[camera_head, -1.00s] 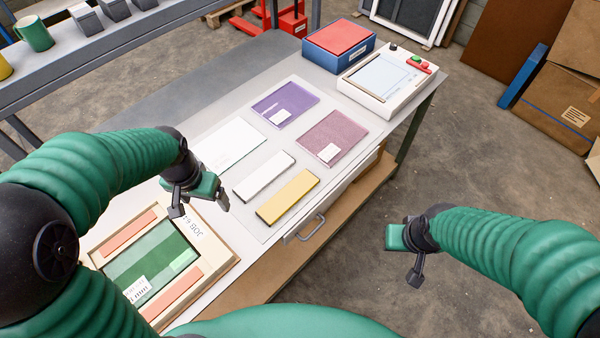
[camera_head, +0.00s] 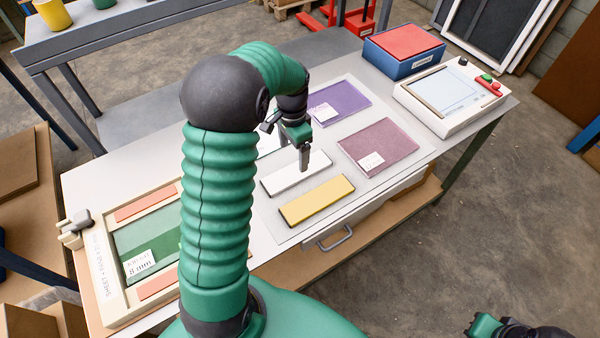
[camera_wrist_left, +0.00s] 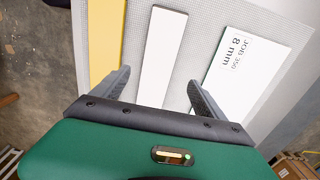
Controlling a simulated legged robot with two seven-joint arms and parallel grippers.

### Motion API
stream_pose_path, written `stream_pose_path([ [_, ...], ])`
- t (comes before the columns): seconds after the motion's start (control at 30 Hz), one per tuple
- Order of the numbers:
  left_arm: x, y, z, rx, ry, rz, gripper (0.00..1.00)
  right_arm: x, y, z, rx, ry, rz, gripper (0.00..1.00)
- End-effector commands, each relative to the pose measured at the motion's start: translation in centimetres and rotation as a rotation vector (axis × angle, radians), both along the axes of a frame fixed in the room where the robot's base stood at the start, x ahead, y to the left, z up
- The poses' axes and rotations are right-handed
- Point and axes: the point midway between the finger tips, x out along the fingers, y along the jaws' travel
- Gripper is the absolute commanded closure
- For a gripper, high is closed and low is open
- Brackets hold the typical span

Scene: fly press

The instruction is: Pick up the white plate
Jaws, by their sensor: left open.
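The narrow white plate (camera_head: 292,178) lies flat on a pale mat, just behind a yellow plate (camera_head: 317,198). My left gripper (camera_head: 301,158) is open and empty above the white plate, with its fingers pointing down. In the left wrist view the white plate (camera_wrist_left: 160,55) runs between the two spread fingers of the left gripper (camera_wrist_left: 155,88), with a gap on both sides. I cannot tell how high the fingertips are above the mat. My right gripper (camera_head: 480,326) is partly cut off at the bottom right, away from the table.
A labelled pale sheet (camera_wrist_left: 245,58) lies beside the white plate, mostly behind my arm in the head view. Purple (camera_head: 340,101) and mauve (camera_head: 385,145) sheets lie on the mat. A framed green panel (camera_head: 128,240), blue box (camera_head: 402,55) and control panel (camera_head: 450,95) also occupy the table.

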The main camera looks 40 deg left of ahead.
Motion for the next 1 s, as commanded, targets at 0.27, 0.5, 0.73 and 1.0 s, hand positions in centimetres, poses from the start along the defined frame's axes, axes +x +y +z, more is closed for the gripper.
stream_pose_path([
  [0.27, -0.1, -0.2, -3.7, -0.002, 0.002, 0.0, 0.17, 0.0, 0.0, -0.1, 0.0, 0.0, 0.0, 1.0],
  [0.5, 0.0, -0.5, -7.6, 0.0, 0.0, 0.001, 0.17, 0.0, 0.0, -0.2, 0.0, 0.0, 0.0, 1.0],
  [0.73, 0.0, -0.5, -7.8, 0.0, -0.002, 0.0, 0.17, 0.0, 0.0, -0.2, 0.0, 0.0, 0.0, 1.0],
  [1.0, 0.0, -0.5, -7.8, 0.0, -0.002, 0.001, 0.53, 0.0, 0.0, -0.2, 0.0, 0.0, 0.0, 1.0],
])
